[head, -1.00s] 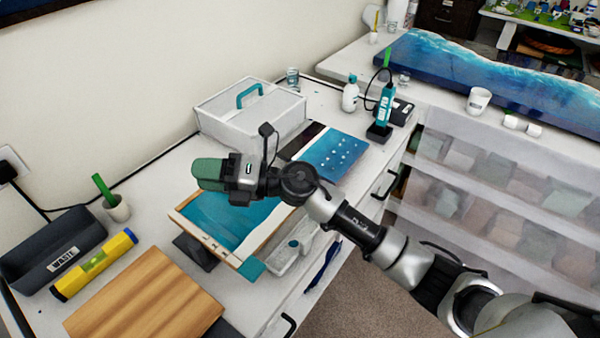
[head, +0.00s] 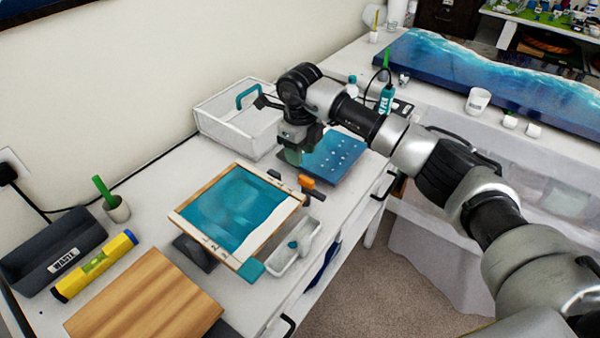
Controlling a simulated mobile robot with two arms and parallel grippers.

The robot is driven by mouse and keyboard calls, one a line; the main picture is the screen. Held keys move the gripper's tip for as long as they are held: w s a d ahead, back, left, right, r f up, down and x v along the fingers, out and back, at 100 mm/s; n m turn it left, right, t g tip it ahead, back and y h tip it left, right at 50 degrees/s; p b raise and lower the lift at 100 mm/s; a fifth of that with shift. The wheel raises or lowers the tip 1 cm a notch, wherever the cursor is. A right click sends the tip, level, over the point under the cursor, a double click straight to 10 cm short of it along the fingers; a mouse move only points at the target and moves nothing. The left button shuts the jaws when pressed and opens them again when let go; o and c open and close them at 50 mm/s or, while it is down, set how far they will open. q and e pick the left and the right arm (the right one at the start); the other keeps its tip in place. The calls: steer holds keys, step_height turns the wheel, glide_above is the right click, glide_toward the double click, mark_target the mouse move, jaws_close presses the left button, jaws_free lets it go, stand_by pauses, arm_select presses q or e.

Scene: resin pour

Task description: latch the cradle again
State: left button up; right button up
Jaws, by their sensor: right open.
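The cradle appears to be the wooden-framed tray (head: 183,227) with a teal and white resin surface in the middle of the bench. It has teal corner pieces and dark fittings near its right corner. An orange lever-like piece (head: 311,184) stands beside that right corner; I cannot tell whether it is latched. My right gripper (head: 293,155) is open and points down, behind and above the orange piece, apart from it. The fingers look empty and are partly hidden by the wrist. My left gripper is not in view.
A blue dotted panel (head: 338,155) lies just right of the gripper. A white box (head: 225,125) with a teal handle stands behind. A small white tray (head: 285,262), wooden board (head: 150,300), yellow level (head: 92,266) and waste bin (head: 50,250) surround the cradle.

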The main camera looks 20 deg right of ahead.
mark_target(300, 175)
step_height(300, 175, down, 8)
steer(key=shift+f+p, duration=0.1)
steer(key=shift+p, duration=0.85)
jaws_close()
